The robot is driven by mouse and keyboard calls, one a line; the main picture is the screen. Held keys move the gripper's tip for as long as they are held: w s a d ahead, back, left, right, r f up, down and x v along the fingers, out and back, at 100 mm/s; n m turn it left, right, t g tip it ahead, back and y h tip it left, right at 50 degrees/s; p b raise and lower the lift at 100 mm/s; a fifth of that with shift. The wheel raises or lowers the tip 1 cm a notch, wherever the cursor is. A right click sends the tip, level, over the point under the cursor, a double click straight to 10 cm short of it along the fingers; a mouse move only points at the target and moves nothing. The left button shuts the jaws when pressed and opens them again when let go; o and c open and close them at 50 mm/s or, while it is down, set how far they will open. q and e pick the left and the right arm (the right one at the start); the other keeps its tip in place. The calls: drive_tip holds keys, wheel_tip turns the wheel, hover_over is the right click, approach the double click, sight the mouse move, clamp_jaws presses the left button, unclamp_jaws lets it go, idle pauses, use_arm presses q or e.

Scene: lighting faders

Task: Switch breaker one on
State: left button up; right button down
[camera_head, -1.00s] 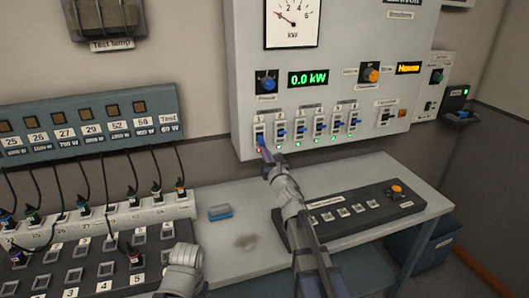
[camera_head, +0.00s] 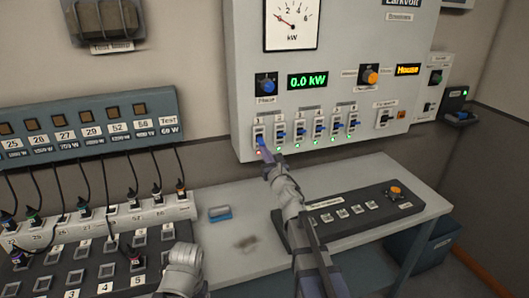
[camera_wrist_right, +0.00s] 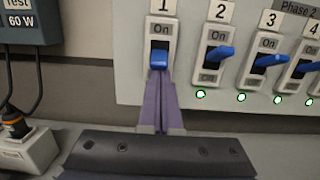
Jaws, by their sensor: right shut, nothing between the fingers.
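Breaker one (camera_wrist_right: 158,58) is the leftmost switch on the grey panel (camera_head: 245,95). It has a blue lever under an "On" label, and the lever looks tipped down. My right gripper (camera_head: 264,147) is shut and empty. In the wrist view its purple fingertips (camera_wrist_right: 160,78) are just below the lever, touching or nearly so; I cannot tell which. The fingers hide the lower part of breaker one. My left gripper is not in view.
Breaker two (camera_wrist_right: 220,53), breaker three (camera_wrist_right: 268,60) and more breakers sit to the right, with green lights. A control box (camera_head: 335,210) and a blue object (camera_head: 219,213) lie on the table (camera_head: 215,240). A plug strip (camera_head: 105,225) with cables is at left.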

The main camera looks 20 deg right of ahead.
drive_tip(key=shift+s+r+p, duration=0.25)
drive_tip(key=shift+r+p, duration=0.45)
drive_tip(key=shift+r, duration=0.1)
drive_tip(key=shift+f, duration=0.2)
wheel_tip(320, 180, down, 4)
drive_tip(key=s+b, duration=0.2)
drive_tip(key=b, duration=0.2)
drive_tip(key=s+r+p, duration=0.6)
drive_tip(key=r+p, duration=0.1)
drive_tip(key=shift+s+d+r, duration=0.15)
drive_tip(key=shift+s+r, duration=0.25)
